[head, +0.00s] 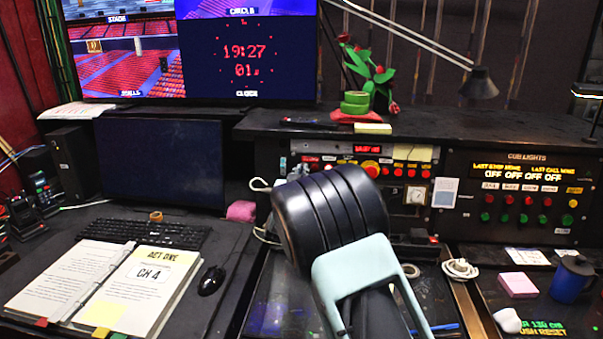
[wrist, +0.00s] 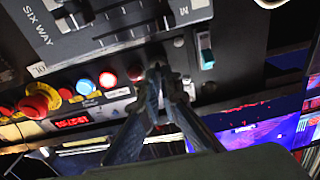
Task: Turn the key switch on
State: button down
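My gripper (wrist: 163,76) is in the wrist view, with its two dark fingers converging at the tips in front of the control panel (wrist: 95,62). The tips meet or nearly meet, and I cannot see whether anything is between them. I cannot make out the key switch clearly; the fingers cover the panel just right of a red round button (wrist: 134,73). In the head view my arm hides the gripper and that part of the panel.
A teal rocker switch (wrist: 205,50) is right of the fingertips. A red mushroom button (wrist: 37,103) and red display (wrist: 72,122) are to the left. In the head view, a dark monitor (head: 160,160), open binder (head: 105,285), mouse (head: 211,280) and desk lamp (head: 479,84) stand around.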

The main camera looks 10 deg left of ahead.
jog(key=shift+f+m+b, duration=0.15)
jog(key=shift+m+b, duration=0.15)
jog(key=shift+b, duration=0.1)
jog(key=m+b, duration=0.3)
jog(key=shift+f+h, duration=0.1)
jog(key=shift+h, duration=0.2)
jog(key=m+h+b, duration=0.1)
jog(key=m+b, duration=0.1)
jog(key=m, duration=0.3)
jog(key=shift+b, duration=0.4)
jog(key=m+g+b, duration=0.1)
jog(key=m, duration=0.5)
jog(key=shift+b, duration=0.3)
jog(key=shift+r+m+g+h+b, duration=0.15)
jog(key=shift+m+h+b, duration=0.05)
jog(key=shift+m, duration=0.95)
jog(key=shift+r+m+g+h+b, duration=0.1)
jog(key=shift+m+g+h+b, duration=0.1)
jog(key=shift+m, duration=0.95)
jog(key=c, duration=2.2)
grip_release()
